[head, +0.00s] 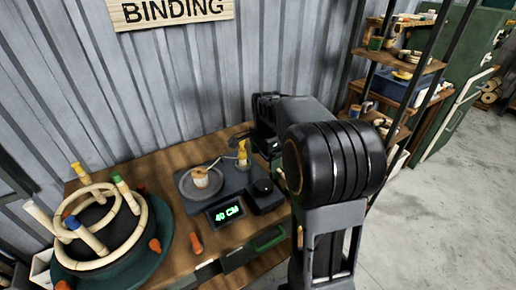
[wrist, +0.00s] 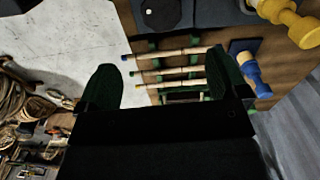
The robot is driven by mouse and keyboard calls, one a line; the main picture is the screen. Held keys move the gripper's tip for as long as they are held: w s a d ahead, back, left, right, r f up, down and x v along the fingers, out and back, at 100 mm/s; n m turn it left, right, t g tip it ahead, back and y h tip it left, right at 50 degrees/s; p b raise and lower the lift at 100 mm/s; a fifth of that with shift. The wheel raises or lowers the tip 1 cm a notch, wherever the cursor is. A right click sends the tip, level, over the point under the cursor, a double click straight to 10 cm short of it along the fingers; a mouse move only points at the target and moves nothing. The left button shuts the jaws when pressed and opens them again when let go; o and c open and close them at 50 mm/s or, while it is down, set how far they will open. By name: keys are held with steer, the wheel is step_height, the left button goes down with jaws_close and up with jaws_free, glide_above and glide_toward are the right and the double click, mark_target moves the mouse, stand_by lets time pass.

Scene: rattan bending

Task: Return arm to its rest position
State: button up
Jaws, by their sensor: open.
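My gripper (wrist: 163,85) shows in the wrist view with its two dark green fingers spread wide apart and nothing between them. Beyond the fingers, several pale rattan sticks (wrist: 172,53) lie in a green rack on the wooden bench. In the head view my arm fills the right middle, standing in front of the bench's right end.
The wooden bench (head: 190,262) holds a round green jig (head: 158,250) with rattan rings and coloured pegs at left. Shelves (head: 405,62) stand behind at right. The concrete floor (head: 440,200) at right is clear.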

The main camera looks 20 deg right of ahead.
steer(key=s+a+n+t, duration=0.2)
steer(key=s+a+n, duration=0.3)
steer(key=s+n, duration=0.3)
steer(key=s+a+n+t, duration=0.1)
steer(key=s+a+n, duration=0.4)
steer(key=s+n, duration=0.3)
steer(key=shift+r+t, duration=0.25)
steer(key=shift+t, duration=0.15)
